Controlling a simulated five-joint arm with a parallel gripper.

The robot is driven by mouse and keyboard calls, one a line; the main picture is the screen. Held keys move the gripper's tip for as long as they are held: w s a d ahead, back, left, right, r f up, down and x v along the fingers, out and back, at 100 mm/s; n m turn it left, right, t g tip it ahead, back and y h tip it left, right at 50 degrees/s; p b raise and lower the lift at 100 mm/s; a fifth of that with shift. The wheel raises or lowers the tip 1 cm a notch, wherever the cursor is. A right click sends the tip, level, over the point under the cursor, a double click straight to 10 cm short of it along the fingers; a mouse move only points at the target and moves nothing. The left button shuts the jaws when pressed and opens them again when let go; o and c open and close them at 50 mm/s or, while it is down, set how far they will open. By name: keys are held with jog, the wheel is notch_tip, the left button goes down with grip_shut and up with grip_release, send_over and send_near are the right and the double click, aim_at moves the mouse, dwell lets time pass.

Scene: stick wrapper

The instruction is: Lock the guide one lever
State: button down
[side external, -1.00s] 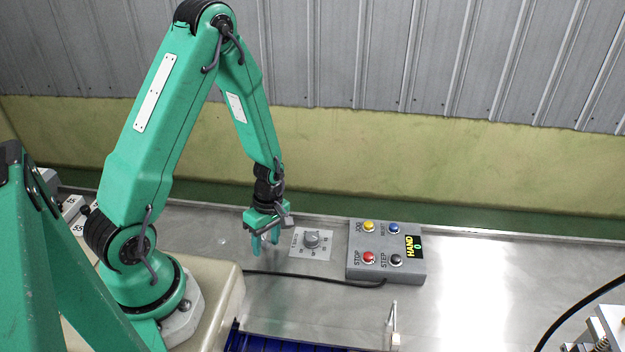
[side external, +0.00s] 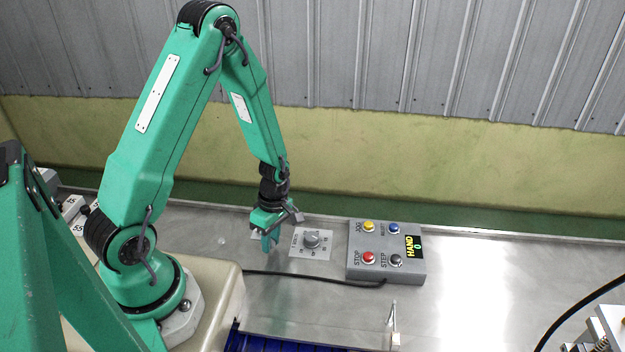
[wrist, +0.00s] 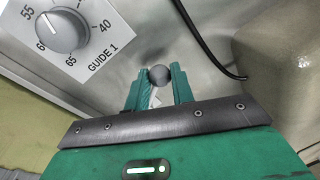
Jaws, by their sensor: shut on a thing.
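The guide one lever shows in the wrist view as a grey ball knob (wrist: 159,75) with a pale stem (wrist: 154,97) below it. My gripper (wrist: 158,78) has its two green fingers on either side of the knob and is shut on it. In the side view my gripper (side external: 270,246) points down at the metal table, just left of the dial plate, and its fingers hide the lever. The dial plate (wrist: 108,20), marked GUIDE 1, carries a grey dial (wrist: 62,31) with numbers around it. I cannot tell whether the lever is locked.
A grey control box (side external: 385,265) with coloured buttons and a display reading HAND 0 stands right of the dial plate. A black cable (side external: 310,277) runs along the table in front. A blue slatted surface (side external: 290,343) lies at the front edge. The table's right side is largely clear.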

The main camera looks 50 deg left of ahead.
jog(key=shift+w+n, duration=0.5)
jog(key=shift+n, duration=0.1)
jog(key=c, duration=1.2)
grip_release()
jog(key=shift+r, duration=0.15)
jog(key=shift+w+a+r, duration=0.1)
jog(key=shift+w+r, duration=0.1)
jog(key=shift+r, duration=1.05)
jog(key=shift+w+a+r, duration=0.1)
jog(key=shift+w+r, duration=0.05)
jog(key=shift+r, duration=1.05)
jog(key=shift+w+r, duration=0.2)
jog(key=shift+r, duration=1.05)
jog(key=shift+r, duration=0.1)
